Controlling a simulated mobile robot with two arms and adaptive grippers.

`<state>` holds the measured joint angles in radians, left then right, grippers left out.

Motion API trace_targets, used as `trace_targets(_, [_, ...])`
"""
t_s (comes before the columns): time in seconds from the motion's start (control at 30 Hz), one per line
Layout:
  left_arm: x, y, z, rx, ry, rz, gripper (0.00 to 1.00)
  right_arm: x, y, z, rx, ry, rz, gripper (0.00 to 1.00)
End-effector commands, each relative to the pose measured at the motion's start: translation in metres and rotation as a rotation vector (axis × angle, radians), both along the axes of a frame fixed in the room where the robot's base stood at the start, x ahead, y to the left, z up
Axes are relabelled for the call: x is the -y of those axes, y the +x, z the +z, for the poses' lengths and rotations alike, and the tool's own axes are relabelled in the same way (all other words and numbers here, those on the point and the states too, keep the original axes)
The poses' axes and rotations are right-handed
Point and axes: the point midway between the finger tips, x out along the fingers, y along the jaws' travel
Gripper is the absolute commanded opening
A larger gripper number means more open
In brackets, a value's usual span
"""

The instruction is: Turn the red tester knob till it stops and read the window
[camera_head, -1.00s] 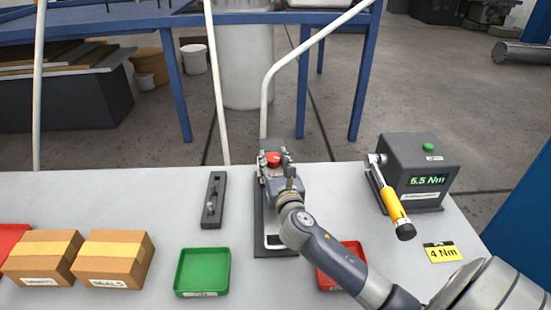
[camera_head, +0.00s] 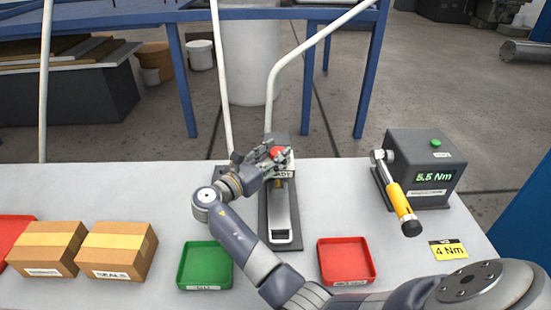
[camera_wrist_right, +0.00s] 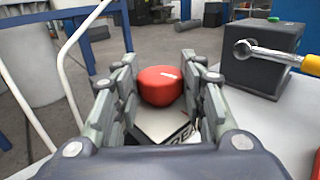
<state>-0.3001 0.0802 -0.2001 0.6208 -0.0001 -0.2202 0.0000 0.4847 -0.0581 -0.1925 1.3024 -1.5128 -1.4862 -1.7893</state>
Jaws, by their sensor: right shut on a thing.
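The red tester knob (camera_head: 277,153) sits on top of the dark tester (camera_head: 264,236), which stands near the table's back edge. My right gripper (camera_head: 273,155) reaches it from the left and is shut on it. In the right wrist view the knob (camera_wrist_right: 160,86) lies between the fingers. A light plate with dark lettering (camera_head: 283,173) shows just below the knob; I make out about "ADY", its left part hidden by the gripper. The wrist view shows only part of this lettering (camera_wrist_right: 187,138). My left gripper is not in view.
A green tray (camera_head: 205,286) and a red tray (camera_head: 346,283) flank the tester's front. Cardboard boxes (camera_head: 117,270) stand at left. A torque wrench (camera_head: 403,205) leans at a dark display box (camera_head: 428,150) at right, with a yellow "4 Nm" card (camera_head: 449,250) before it.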

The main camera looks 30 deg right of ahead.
Motion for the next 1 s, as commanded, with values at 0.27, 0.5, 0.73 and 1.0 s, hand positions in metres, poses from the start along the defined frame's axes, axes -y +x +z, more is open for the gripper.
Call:
trace_targets(0.27, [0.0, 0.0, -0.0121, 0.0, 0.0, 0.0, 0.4, -0.0003, 0.003, -0.0008, 0.001, 0.0, -0.122, 0.14])
trace_targets(0.5, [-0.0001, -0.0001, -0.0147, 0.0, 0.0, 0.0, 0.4, 0.0, 0.003, 0.0002, 0.001, -0.001, -0.164, 0.14])
trace_targets(0.73, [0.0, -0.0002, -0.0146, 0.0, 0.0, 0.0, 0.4, 0.0002, 0.0029, 0.0004, 0.001, -0.001, -0.17, 0.14])
trace_targets(1.0, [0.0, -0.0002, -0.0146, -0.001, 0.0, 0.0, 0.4, 0.0004, 0.0027, 0.0003, 0.001, 0.0, -0.17, 0.59])
